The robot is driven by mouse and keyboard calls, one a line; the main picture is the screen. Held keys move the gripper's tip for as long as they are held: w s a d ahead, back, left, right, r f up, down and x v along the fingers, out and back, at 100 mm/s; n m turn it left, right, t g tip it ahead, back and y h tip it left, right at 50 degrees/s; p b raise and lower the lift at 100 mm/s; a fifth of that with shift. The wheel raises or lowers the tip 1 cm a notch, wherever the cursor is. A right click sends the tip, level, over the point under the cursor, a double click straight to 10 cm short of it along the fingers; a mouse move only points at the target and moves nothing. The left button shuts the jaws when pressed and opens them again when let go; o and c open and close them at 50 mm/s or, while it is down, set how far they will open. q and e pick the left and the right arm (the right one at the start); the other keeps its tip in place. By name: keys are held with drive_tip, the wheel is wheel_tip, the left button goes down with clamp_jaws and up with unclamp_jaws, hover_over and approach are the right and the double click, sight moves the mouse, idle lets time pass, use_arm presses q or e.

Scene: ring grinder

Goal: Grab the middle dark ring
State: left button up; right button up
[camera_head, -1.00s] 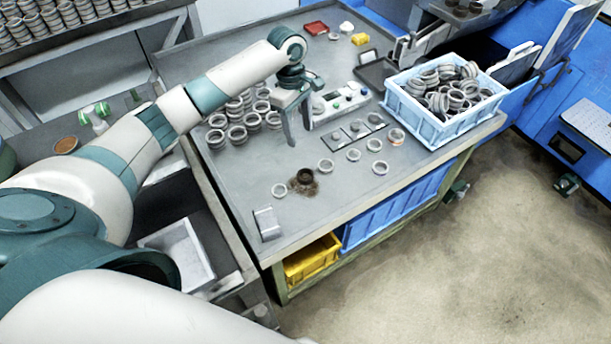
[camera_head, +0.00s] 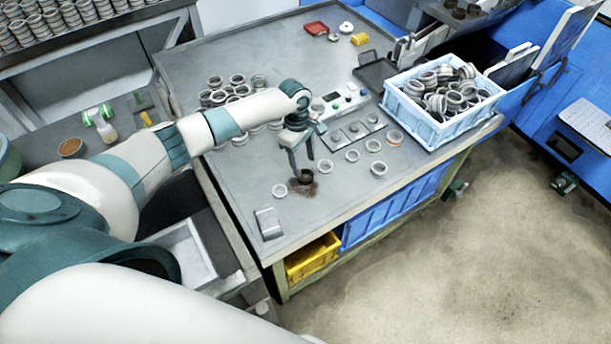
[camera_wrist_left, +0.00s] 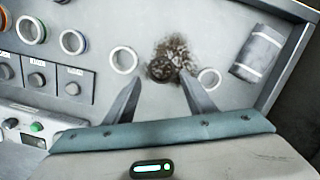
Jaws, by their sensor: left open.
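The dark ring (camera_head: 306,177) lies on the grey table with brown dirt beside it, between light rings in a loose row. It also shows in the left wrist view (camera_wrist_left: 162,69), beside the dark dirt patch. My left gripper (camera_head: 302,165) is open and empty, pointing down close above and behind the dark ring. In the left wrist view my two fingers (camera_wrist_left: 161,82) are spread, with the dark ring just beyond their tips and roughly between them. I cannot tell the exact height of the fingertips. My right gripper is not in view.
Light rings stand near the dark one, one to its left (camera_head: 279,191) and one to its right (camera_head: 326,166). A metal block (camera_head: 268,223) lies at the front edge. A button panel (camera_head: 340,100) and a blue crate of rings (camera_head: 428,128) are behind and right.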

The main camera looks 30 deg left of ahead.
sight(306, 179)
use_arm(q)
drive_tip(key=shift+s+f+p, duration=0.1)
drive_tip(key=shift+f+p, duration=0.25)
drive_tip(key=shift+f, duration=0.1)
drive_tip(key=f, duration=0.2)
drive_tip(key=f+p, duration=0.1)
drive_tip(key=shift+s+d+f, duration=0.1)
drive_tip(key=shift+d, duration=0.15)
drive_tip(key=shift+f, duration=0.55)
drive_tip(key=c, duration=0.9)
drive_tip(key=shift+r, duration=0.15)
